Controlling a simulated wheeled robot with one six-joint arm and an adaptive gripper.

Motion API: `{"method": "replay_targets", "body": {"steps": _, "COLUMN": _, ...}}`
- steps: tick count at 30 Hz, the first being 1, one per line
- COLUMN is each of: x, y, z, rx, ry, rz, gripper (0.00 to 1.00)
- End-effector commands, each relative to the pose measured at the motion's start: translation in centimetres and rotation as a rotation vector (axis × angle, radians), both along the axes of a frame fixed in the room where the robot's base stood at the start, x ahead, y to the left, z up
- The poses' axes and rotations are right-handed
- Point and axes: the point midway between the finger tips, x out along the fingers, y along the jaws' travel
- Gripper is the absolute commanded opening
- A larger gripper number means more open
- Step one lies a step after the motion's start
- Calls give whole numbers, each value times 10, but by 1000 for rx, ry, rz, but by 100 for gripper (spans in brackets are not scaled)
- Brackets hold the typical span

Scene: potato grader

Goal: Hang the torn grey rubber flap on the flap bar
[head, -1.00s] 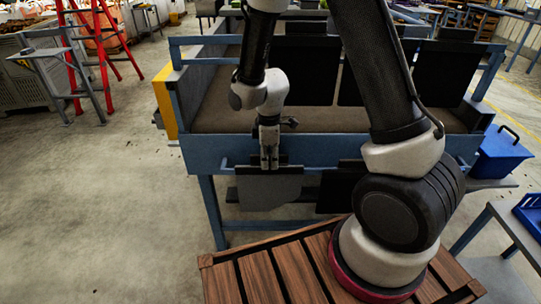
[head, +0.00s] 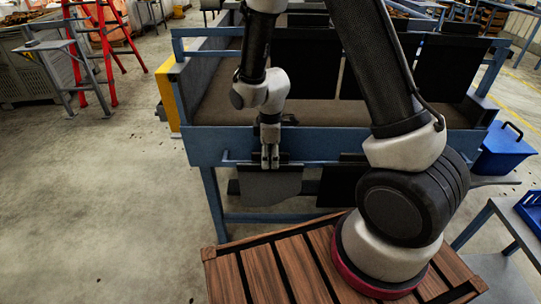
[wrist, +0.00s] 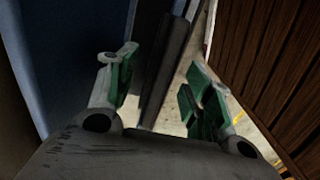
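The torn grey rubber flap (head: 268,186) hangs below the front rail of the grader, with a dark top edge and a rounded, uneven bottom. The blue flap bar (head: 232,162) runs along the front at its top; the exact seating on the bar is hidden by my gripper. My gripper (head: 270,163) points down at the flap's top edge. In the wrist view my gripper (wrist: 158,95) has its green-padded fingers spread, with gaps to the dark strip between them, which looks like the flap (wrist: 165,72) seen edge-on.
A black flap (head: 340,186) hangs to the right on the same front. The blue grader frame (head: 212,145) is close behind my gripper. A slatted wooden platform (head: 270,270) lies below. A blue bin (head: 503,150) stands right.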

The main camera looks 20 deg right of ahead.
Motion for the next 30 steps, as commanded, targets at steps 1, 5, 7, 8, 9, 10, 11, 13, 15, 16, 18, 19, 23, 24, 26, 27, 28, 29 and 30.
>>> {"method": "replay_targets", "body": {"steps": 1, "x": 0, "y": 0, "z": 0, "rx": 0, "ry": 0, "rz": 0, "gripper": 51}}
{"method": "replay_targets", "body": {"steps": 5, "x": 0, "y": 0, "z": 3, "rx": 0, "ry": 0, "rz": 0, "gripper": 51}}
{"method": "replay_targets", "body": {"steps": 7, "x": 1, "y": 0, "z": 10, "rx": 1, "ry": -3, "rz": 0, "gripper": 51}}
{"method": "replay_targets", "body": {"steps": 8, "x": 1, "y": 0, "z": 15, "rx": 1, "ry": -3, "rz": 0, "gripper": 51}}
{"method": "replay_targets", "body": {"steps": 9, "x": 1, "y": 1, "z": 22, "rx": 2, "ry": -4, "rz": -1, "gripper": 51}}
{"method": "replay_targets", "body": {"steps": 10, "x": 1, "y": 1, "z": 29, "rx": 2, "ry": -5, "rz": -1, "gripper": 51}}
{"method": "replay_targets", "body": {"steps": 11, "x": 1, "y": 1, "z": 35, "rx": 3, "ry": -5, "rz": -1, "gripper": 51}}
{"method": "replay_targets", "body": {"steps": 13, "x": 1, "y": 1, "z": 52, "rx": 3, "ry": -5, "rz": -1, "gripper": 51}}
{"method": "replay_targets", "body": {"steps": 15, "x": 0, "y": 1, "z": 68, "rx": 3, "ry": -5, "rz": -1, "gripper": 51}}
{"method": "replay_targets", "body": {"steps": 16, "x": 0, "y": 1, "z": 75, "rx": 3, "ry": -5, "rz": -1, "gripper": 51}}
{"method": "replay_targets", "body": {"steps": 18, "x": 0, "y": 1, "z": 89, "rx": 2, "ry": -5, "rz": -1, "gripper": 51}}
{"method": "replay_targets", "body": {"steps": 19, "x": 0, "y": 1, "z": 94, "rx": 3, "ry": -5, "rz": -1, "gripper": 51}}
{"method": "replay_targets", "body": {"steps": 23, "x": -1, "y": 1, "z": 111, "rx": 1, "ry": -3, "rz": 0, "gripper": 51}}
{"method": "replay_targets", "body": {"steps": 24, "x": -1, "y": 1, "z": 115, "rx": 2, "ry": -2, "rz": 0, "gripper": 51}}
{"method": "replay_targets", "body": {"steps": 26, "x": -1, "y": 0, "z": 118, "rx": 0, "ry": 0, "rz": 0, "gripper": 51}}
{"method": "replay_targets", "body": {"steps": 27, "x": -2, "y": 0, "z": 119, "rx": 0, "ry": 0, "rz": 0, "gripper": 51}}
{"method": "replay_targets", "body": {"steps": 28, "x": -2, "y": 0, "z": 120, "rx": 0, "ry": 0, "rz": -2, "gripper": 51}}
{"method": "replay_targets", "body": {"steps": 29, "x": -2, "y": 0, "z": 120, "rx": 0, "ry": 0, "rz": -9, "gripper": 51}}
{"method": "replay_targets", "body": {"steps": 30, "x": -2, "y": 0, "z": 120, "rx": 0, "ry": 1, "rz": -24, "gripper": 51}}
